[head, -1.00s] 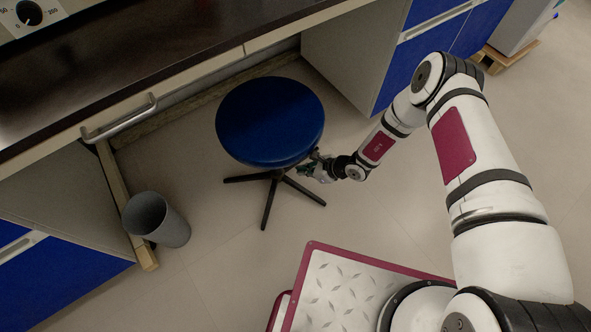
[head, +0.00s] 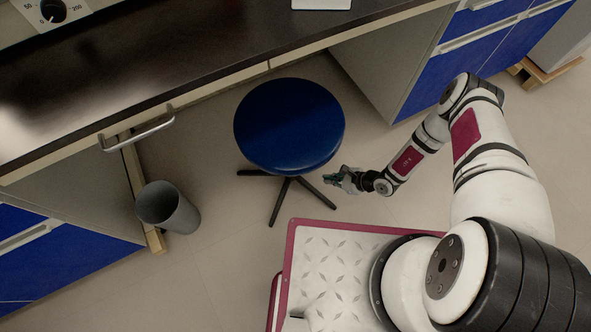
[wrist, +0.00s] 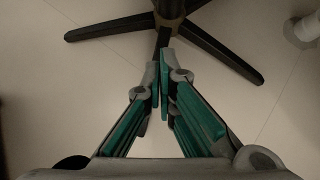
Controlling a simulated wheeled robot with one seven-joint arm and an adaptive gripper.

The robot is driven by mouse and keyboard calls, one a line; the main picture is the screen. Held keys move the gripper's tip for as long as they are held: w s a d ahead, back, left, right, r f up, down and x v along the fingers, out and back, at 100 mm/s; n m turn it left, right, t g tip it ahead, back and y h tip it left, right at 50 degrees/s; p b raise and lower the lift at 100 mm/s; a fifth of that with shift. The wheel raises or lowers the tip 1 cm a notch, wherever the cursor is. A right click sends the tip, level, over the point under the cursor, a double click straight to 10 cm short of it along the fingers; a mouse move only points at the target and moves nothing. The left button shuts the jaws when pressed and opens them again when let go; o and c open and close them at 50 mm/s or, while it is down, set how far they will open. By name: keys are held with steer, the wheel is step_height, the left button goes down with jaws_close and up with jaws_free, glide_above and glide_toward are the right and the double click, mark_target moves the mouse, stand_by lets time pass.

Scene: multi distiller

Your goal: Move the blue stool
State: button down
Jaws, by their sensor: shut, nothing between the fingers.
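The blue stool (head: 289,124) has a round seat and a dark star-shaped base, and stands upright on the floor in front of the opening under the bench. My gripper (head: 333,180) is low at the right front of the stool, just outside the seat's edge. In the wrist view my gripper (wrist: 160,72) has its green-padded fingers shut with nothing between them. The stool's dark legs and post (wrist: 168,22) show just beyond the fingertips in that view. I cannot tell whether the fingers touch the stool.
A grey bin (head: 168,207) stands on the floor left of the stool. The dark bench top (head: 190,65) with a metal handle (head: 137,134) runs behind it. Blue cabinets (head: 440,80) are at the right. Open floor lies right of the stool (head: 365,150).

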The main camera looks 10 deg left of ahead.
steer(key=b, duration=0.4)
glide_toward(301, 181)
steer(key=shift+w+a+f, duration=0.2)
steer(key=shift+a+f, duration=0.1)
steer(key=shift+a, duration=0.3)
steer(key=shift+w+a+f, duration=0.25)
steer(key=shift+a, duration=0.35)
steer(key=shift+w+a+f+b, duration=0.1)
steer(key=shift+w+a+b, duration=0.15)
steer(key=shift+a, duration=0.35)
steer(key=shift+w+a+f+b, duration=0.15)
steer(key=shift+a+b, duration=0.15)
steer(key=shift+a, duration=0.25)
steer(key=shift+w+a+r+b, duration=0.1)
steer(key=shift+w+a+b, duration=0.05)
steer(key=shift+a, duration=0.3)
steer(key=shift+w+a+r+b, duration=0.1)
steer(key=shift+w+a+b, duration=0.05)
steer(key=shift+a, duration=0.3)
